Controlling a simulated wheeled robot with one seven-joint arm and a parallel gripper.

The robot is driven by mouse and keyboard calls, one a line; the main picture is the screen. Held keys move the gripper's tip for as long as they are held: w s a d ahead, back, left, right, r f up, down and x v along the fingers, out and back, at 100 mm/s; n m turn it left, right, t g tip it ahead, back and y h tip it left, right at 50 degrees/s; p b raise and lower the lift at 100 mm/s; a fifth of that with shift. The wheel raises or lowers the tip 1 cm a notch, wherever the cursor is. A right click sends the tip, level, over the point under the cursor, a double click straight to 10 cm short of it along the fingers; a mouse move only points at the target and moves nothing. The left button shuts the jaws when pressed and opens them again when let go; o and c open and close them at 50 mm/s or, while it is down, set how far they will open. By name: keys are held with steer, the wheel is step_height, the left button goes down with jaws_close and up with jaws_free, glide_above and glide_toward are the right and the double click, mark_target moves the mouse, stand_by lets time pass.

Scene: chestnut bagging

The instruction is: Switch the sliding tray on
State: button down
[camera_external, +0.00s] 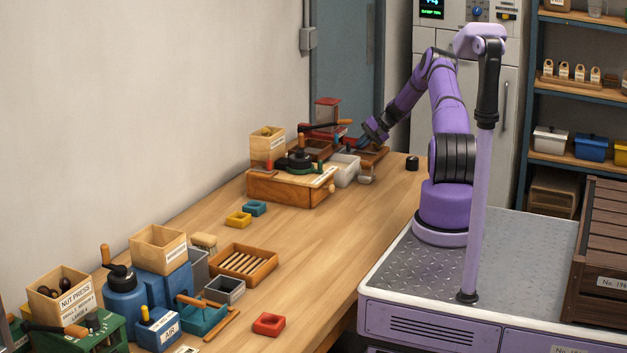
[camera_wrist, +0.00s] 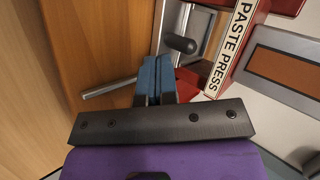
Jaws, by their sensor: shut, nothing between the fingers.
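I cannot tell for certain which thing is the sliding tray or its switch. In the wrist view, a red machine (camera_wrist: 272,22) carries a label reading PASTE PRESS (camera_wrist: 230,45). Beside it is a grey metal plate with a dark rounded knob (camera_wrist: 181,44). My gripper (camera_wrist: 154,68) has its two blue fingers together, empty, just left of and below that knob; contact is not clear. A grey rod (camera_wrist: 108,88) lies left of the fingers over brown wood. In the external view my gripper (camera_external: 363,144) is low at the bench's far end, right of the red press (camera_external: 326,108).
A white bin (camera_external: 345,171) and a wooden box machine with a crank (camera_external: 285,189) stand nearer along the bench. Several presses and small trays fill the near end. The bench middle (camera_external: 320,232) is clear.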

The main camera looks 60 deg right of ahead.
steer(key=shift+s+d, duration=0.3)
steer(key=shift+s, duration=0.2)
steer(key=shift+s+d, duration=0.25)
steer(key=shift+s, duration=0.25)
steer(key=v, duration=1)
